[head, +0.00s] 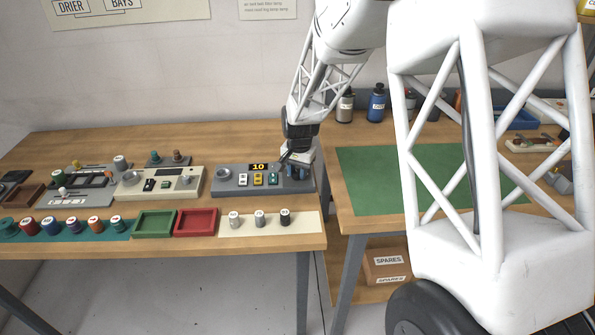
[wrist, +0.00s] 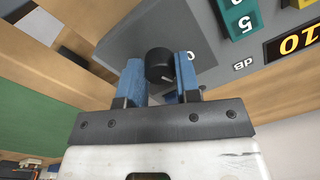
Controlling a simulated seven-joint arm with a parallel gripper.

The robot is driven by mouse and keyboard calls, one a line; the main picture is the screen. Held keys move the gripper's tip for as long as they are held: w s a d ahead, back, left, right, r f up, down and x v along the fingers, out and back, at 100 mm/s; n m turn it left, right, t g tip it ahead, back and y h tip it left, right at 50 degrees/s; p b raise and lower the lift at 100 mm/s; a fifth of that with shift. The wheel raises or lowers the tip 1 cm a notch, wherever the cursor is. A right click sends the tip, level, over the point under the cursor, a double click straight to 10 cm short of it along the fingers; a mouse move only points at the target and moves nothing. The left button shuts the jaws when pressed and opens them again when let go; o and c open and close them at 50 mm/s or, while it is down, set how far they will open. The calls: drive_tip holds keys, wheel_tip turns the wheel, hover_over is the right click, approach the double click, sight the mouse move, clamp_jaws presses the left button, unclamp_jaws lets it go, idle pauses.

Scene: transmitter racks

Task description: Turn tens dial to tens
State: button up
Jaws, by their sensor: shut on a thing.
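The dial is a black round knob (wrist: 158,62) with a pale pointer mark, on the right end of the grey panel (head: 226,184). I cannot read where its pointer stands on a scale. My gripper (wrist: 159,72) has its two blue fingers on either side of the knob and is shut on it. In the head view my gripper (head: 298,171) is at the panel's right end and hides the knob. The panel's display (head: 258,167) reads 10. It also shows upside down in the wrist view (wrist: 298,41), near a "dB" label.
Yellow and green switches (head: 258,180) sit left of my gripper on the panel. A cream panel (head: 165,184) stands further left. Red (head: 196,235) and green (head: 153,236) trays and small cylinders (head: 259,218) lie in front. A green mat (head: 375,180) on the right table is clear.

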sight(298, 172)
idle(0.4)
drive_tip(key=o, duration=0.9)
drive_tip(key=shift+r, duration=0.1)
drive_tip(key=shift+s+d+r, duration=0.1)
drive_tip(key=shift+d+r, duration=0.05)
drive_tip(key=shift+r, duration=3.7)
